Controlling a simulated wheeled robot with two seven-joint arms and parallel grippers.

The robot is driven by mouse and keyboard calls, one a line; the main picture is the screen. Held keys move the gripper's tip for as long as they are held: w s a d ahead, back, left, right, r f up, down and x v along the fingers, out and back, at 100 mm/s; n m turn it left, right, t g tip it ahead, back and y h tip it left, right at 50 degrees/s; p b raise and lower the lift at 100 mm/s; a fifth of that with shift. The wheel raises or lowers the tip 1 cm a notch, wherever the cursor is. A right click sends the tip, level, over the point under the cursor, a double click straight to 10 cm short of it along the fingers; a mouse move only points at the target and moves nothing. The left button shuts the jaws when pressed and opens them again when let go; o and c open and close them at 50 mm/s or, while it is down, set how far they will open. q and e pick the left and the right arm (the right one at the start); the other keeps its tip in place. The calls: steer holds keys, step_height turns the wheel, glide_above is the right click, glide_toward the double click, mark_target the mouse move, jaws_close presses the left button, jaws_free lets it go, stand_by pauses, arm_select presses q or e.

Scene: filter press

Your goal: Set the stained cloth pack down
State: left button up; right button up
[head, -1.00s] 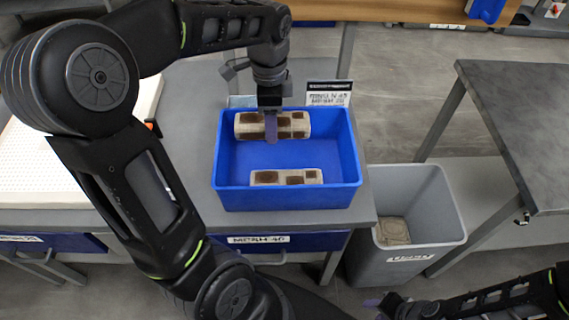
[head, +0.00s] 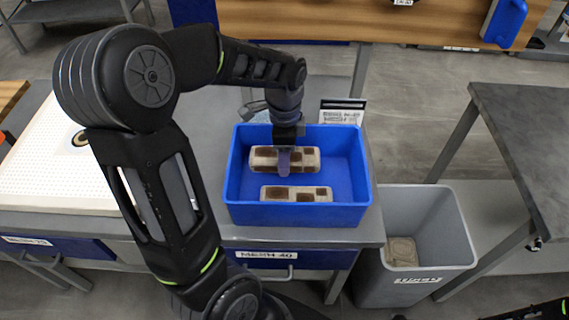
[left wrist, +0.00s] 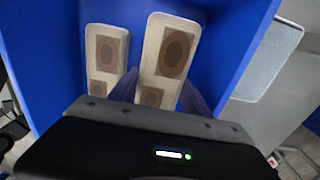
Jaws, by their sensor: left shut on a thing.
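My left gripper (head: 284,162) reaches down into the blue bin (head: 297,214) and is shut on a beige cloth pack (head: 308,158) with brown stains. The held pack also shows between the fingers in the left wrist view (left wrist: 163,75). Whether it touches the bin floor I cannot tell. A second stained pack (head: 297,194) lies in the bin just in front of it, beside it on the left in the left wrist view (left wrist: 105,50). My right gripper is out of view; only a sliver of dark arm shows at the lower right.
The bin stands on a grey bench with a drawer labelled MESH 40 (head: 300,258). A small sign (head: 342,112) stands behind it. A grey waste bin (head: 428,215) with a cloth piece (head: 401,251) inside stands right of the bench. A dark table (head: 525,130) is farther right.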

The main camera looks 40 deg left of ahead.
arm_select(q)
steer(key=shift+f, duration=1.85)
steer(key=shift+f, duration=0.1)
steer(key=o, duration=1.2)
step_height(320, 180, up, 12)
steer(key=shift+r, duration=0.1)
